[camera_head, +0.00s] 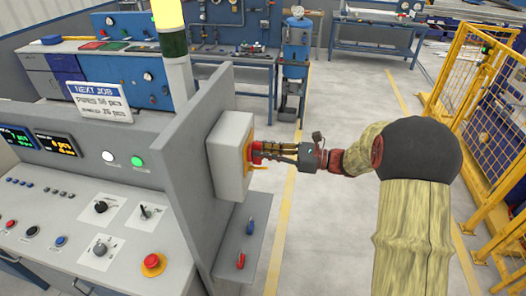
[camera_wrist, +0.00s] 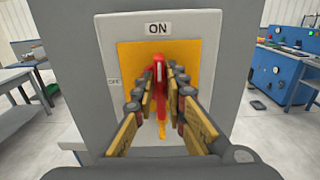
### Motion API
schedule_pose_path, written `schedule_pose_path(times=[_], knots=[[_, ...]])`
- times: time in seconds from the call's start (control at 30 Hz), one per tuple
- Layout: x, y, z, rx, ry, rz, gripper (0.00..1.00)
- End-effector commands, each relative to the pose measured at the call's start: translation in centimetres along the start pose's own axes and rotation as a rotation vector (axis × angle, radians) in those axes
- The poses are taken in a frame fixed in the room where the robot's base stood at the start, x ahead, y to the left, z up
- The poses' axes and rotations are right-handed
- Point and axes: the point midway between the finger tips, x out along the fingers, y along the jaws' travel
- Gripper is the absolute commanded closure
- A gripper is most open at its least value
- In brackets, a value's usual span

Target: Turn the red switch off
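The red switch (camera_wrist: 160,75) is a red handle on a yellow plate (camera_wrist: 193,52) on the front of a grey box (camera_head: 232,145). In the wrist view its handle stands upright, pointing at the ON label (camera_wrist: 157,29). In the head view my gripper (camera_head: 265,151) reaches the box from the right; the fingertips partly hide the switch.
The box is mounted on the grey side wall of a control console (camera_head: 75,215) with buttons, knobs and a lit beacon (camera_head: 168,15). A small shelf (camera_head: 243,240) with tools is below the box. A yellow fence (camera_head: 480,110) stands at the right.

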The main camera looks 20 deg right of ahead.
Motion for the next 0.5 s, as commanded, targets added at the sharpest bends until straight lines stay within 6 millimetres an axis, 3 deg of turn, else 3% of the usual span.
schedule_pose_path(times=[0.2, 0.5], knots=[[0.0, 0.01, 0.0, 0.0, 0.0, 0.0, 1.0], [-0.01, 0.01, -0.02, 0.0, 0.0, 0.0, 1.0]])
